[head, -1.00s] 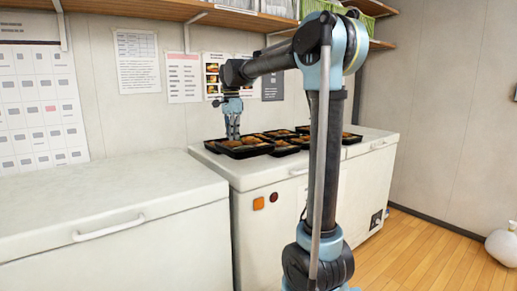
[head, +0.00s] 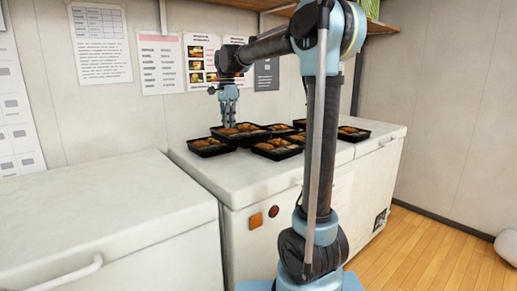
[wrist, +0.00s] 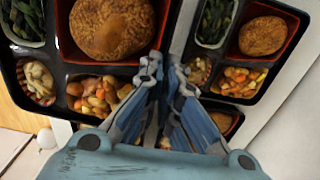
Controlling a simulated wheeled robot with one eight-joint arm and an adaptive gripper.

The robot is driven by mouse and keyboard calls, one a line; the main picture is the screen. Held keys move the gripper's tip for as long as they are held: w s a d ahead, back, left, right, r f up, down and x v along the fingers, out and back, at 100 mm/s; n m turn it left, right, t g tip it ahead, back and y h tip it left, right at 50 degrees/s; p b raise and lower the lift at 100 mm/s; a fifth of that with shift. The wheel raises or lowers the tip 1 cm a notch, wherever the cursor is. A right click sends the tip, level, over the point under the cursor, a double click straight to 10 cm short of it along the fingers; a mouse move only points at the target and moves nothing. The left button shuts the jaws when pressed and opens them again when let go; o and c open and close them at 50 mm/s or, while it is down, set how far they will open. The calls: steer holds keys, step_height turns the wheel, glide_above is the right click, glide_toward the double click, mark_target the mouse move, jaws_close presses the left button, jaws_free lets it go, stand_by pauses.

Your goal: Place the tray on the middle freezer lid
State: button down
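A black bento tray (head: 240,136) of brown food shows under my gripper (head: 229,124) in the head view, looking raised over its neighbours. In the wrist view this tray (wrist: 64,66) fills the left side and looks nearer than the others. My gripper (wrist: 166,72) has its fingers close together at the tray's right rim, which appears pinched between them. The exact contact is partly hidden by the fingers. The white freezer lid (head: 232,183) below, on the freezer with the orange square, carries other trays.
Other filled trays stand close by: one at left (head: 208,148), one in front (head: 277,149) and one at far right (head: 352,135). Another tray (wrist: 262,65) lies beside the fingers. The left freezer's lid (head: 95,205) is bare. A shelf and wall are behind.

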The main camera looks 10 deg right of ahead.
steer(key=shift+a, duration=0.65)
glide_above(227, 157)
steer(key=shift+w+a+f, duration=0.1)
steer(key=shift+f, duration=2.45)
steer(key=shift+w+f, duration=0.1)
steer(key=shift+f, duration=2.4)
steer(key=c, duration=1.8)
jaws_free()
step_height(227, 157, up, 12)
steer(key=shift+w, duration=0.1)
